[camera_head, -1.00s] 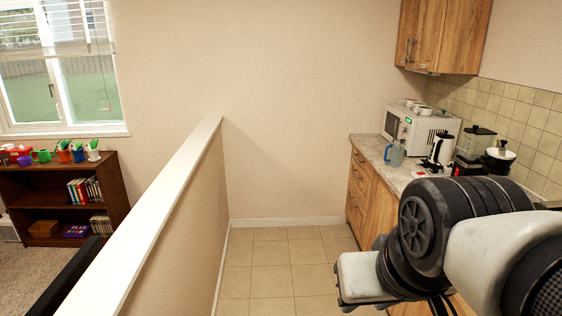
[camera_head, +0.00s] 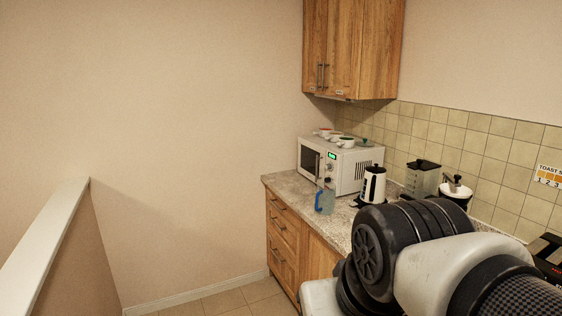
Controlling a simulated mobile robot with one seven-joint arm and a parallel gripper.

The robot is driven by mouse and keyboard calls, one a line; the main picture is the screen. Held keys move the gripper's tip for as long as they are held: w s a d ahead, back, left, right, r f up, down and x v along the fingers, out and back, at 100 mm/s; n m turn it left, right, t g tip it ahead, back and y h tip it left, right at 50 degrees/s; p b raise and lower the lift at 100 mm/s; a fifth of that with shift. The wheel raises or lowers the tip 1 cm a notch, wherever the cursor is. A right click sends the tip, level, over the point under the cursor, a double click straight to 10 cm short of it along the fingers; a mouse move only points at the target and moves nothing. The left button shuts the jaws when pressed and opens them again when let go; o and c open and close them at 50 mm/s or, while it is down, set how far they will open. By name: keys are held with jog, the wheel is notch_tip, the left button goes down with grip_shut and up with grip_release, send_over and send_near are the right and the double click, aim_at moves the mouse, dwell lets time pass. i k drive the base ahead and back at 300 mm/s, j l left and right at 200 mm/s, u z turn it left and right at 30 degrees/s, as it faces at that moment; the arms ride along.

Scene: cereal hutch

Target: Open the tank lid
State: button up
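I cannot tell for certain which thing is the tank. A grey, box-like appliance with a black top (camera_head: 423,178) stands on the counter at the right, against the tiled wall; its black top looks closed. A white and black kettle-like jug (camera_head: 373,184) stands to its left. A black and white appliance with a knob on top (camera_head: 456,189) stands to its right, its lower part hidden by my arm. My arm covers the lower right of the view. My gripper is out of view.
A white microwave (camera_head: 345,168) with several cups on top stands at the counter's far end. A clear jug with a blue handle (camera_head: 325,199) is at the front edge of the counter (camera_head: 288,183). A low wall (camera_head: 40,245) runs along the left. Wall cupboards (camera_head: 352,50) hang above.

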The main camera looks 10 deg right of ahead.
aim_at(423, 165)
jog(key=i+j+z, duration=0.2)
jog(key=i+z, duration=0.3)
jog(key=i+j+z, duration=0.2)
jog(key=j+z, duration=0.25)
jog(key=i+j+z, duration=0.3)
jog(key=z, duration=0.2)
jog(key=i+j+z, duration=0.15)
jog(key=j+z, duration=0.3)
jog(key=j, duration=0.2)
